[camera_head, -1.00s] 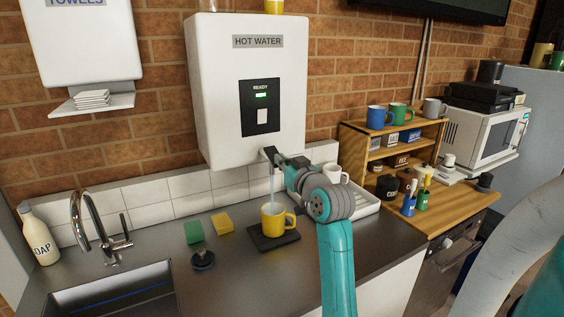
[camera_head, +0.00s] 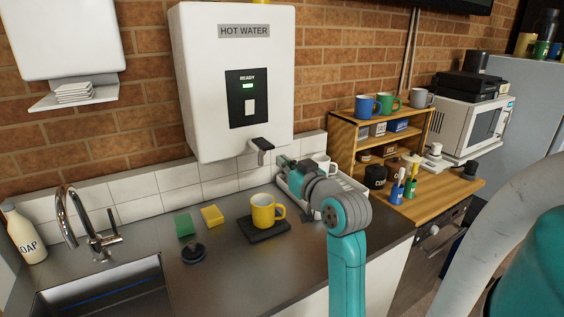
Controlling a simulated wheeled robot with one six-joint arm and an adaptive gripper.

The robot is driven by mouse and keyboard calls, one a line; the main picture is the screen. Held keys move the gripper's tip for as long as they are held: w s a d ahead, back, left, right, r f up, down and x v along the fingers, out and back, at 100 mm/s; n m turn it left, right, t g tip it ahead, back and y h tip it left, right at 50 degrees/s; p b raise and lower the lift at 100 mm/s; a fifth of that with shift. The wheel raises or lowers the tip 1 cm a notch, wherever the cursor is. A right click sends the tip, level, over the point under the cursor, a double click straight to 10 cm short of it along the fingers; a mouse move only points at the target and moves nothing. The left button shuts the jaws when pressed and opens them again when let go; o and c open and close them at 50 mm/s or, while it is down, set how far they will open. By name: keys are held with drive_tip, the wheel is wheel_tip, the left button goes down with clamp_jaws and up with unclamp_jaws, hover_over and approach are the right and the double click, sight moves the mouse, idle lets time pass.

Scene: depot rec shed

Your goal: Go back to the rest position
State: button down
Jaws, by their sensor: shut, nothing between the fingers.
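My gripper (camera_head: 284,162) is shut and empty. It is above the counter, below and to the right of the hot water tap (camera_head: 262,145), and apart from it. The yellow mug (camera_head: 266,212) stands upright on a dark square mat (camera_head: 262,234) below and left of my gripper, which does not touch it. No water runs from the tap. The white hot water heater (camera_head: 235,85) hangs on the brick wall with a green light under READY. My arm hides part of the white tray (camera_head: 352,186) behind it.
A sponge pair, green (camera_head: 184,225) and yellow (camera_head: 212,215), and a dark plug (camera_head: 193,252) lie left of the mug. A sink (camera_head: 105,290) with a tall faucet (camera_head: 80,225) is at the left. A wooden shelf (camera_head: 343,140) with mugs and a microwave (camera_head: 470,125) stand at the right.

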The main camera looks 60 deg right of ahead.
idle(0.4)
drive_tip(key=a+f+y, duration=0.3)
drive_tip(key=a+f, duration=1.4)
drive_tip(key=f, duration=0.3)
drive_tip(key=s+a+f+n+y, duration=0.2)
drive_tip(key=s+a+f, duration=0.6)
drive_tip(key=a+f, duration=0.3)
drive_tip(key=s+a+n+y, duration=0.2)
drive_tip(key=s+a, duration=0.4)
drive_tip(key=s, duration=0.3)
drive_tip(key=s+a+n+y, duration=0.2)
drive_tip(key=s+a, duration=0.3)
drive_tip(key=s, duration=0.5)
drive_tip(key=shift+s+a+y, duration=0.3)
drive_tip(key=shift+a, duration=0.05)
